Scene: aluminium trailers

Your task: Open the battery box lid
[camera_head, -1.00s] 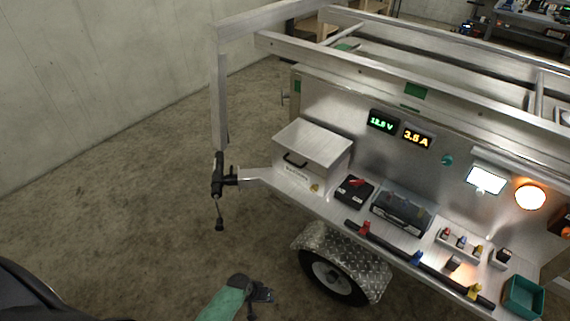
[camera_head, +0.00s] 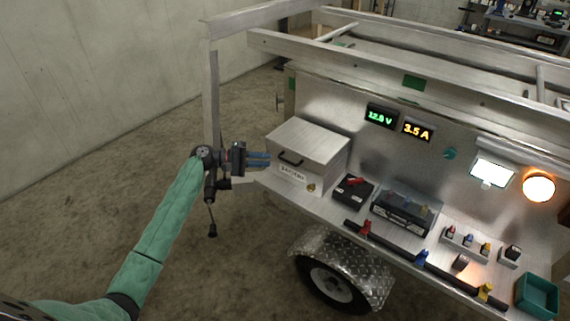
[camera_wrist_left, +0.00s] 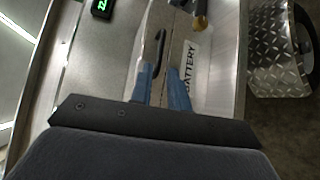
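The battery box (camera_head: 316,139) is a silver metal box on the trailer's side shelf. Its lid looks shut, with a dark handle (camera_head: 291,160) on the front and a BATTERY label below it. My left gripper (camera_head: 268,159) is just left of the box, its blue fingers pointing at the box. In the left wrist view the blue fingers (camera_wrist_left: 164,75) are apart with a narrow empty gap. The dark handle (camera_wrist_left: 160,45) lies just ahead of the gap. A brass-coloured latch (camera_wrist_left: 200,22) and the label (camera_wrist_left: 190,62) are to its right. My right gripper is not in view.
A trailer post and black jack (camera_head: 210,187) stand close by my left wrist. A black box with a red switch (camera_head: 353,189) and a dark fuse case (camera_head: 402,210) sit right of the battery box. A wheel fender (camera_head: 345,265) is below the shelf.

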